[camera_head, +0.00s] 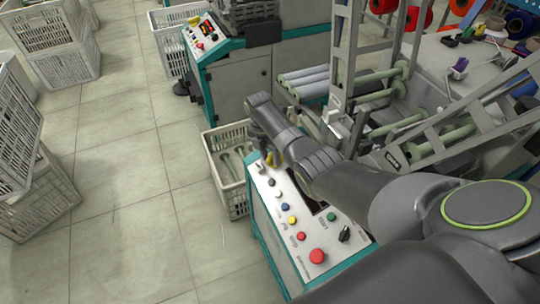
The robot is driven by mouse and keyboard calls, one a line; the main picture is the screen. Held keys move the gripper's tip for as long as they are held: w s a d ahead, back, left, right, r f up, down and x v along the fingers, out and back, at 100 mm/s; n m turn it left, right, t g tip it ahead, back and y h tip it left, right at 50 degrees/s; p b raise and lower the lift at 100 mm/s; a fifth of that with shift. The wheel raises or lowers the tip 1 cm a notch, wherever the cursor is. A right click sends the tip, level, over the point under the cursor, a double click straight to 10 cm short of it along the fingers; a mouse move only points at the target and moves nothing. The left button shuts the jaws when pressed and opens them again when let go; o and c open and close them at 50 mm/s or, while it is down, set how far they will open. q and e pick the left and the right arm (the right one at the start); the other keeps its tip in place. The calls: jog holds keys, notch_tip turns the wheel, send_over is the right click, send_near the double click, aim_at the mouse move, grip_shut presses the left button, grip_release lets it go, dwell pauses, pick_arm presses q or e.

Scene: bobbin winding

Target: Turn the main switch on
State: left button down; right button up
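The control panel (262,206) is a pale sloping top on a teal-edged machine cabinet in the lower middle. A yellow part (277,160) at its far end looks like the main switch; most of it is hidden by my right gripper. My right arm reaches in from the right across the panel. My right gripper (266,152) points down at the far end of the panel, right beside the yellow part. The fingers are small and dark, so I cannot tell whether they are open or touch it. My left gripper is not in view.
The panel also carries a red mushroom button (317,256), a black knob (345,235), a green button (331,216) and several small coloured buttons. A white crate (228,171) stands beside the cabinet. A similar machine (232,80) stands behind.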

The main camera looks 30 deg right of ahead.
grip_shut()
jog(key=shift+r+m+p, duration=0.2)
jog(key=shift+m+p, duration=0.1)
jog(key=shift+p, duration=0.35)
jog(key=m+t+p, duration=0.2)
jog(key=m+p, duration=0.3)
jog(key=p, duration=0.1)
jog(key=shift+w, duration=0.1)
jog(key=m+t+p, duration=0.1)
jog(key=m+p, duration=0.1)
jog(key=m, duration=0.1)
jog(key=shift+w+t+p, duration=0.1)
jog(key=shift+t+p, duration=0.2)
jog(key=shift+p, duration=0.05)
jog(key=shift+f+m+t+p, duration=0.1)
jog(key=shift+m+t+p, duration=0.2)
jog(key=shift+m+p, duration=0.55)
jog(key=shift+w+m, duration=0.1)
jog(key=shift+m, duration=0.35)
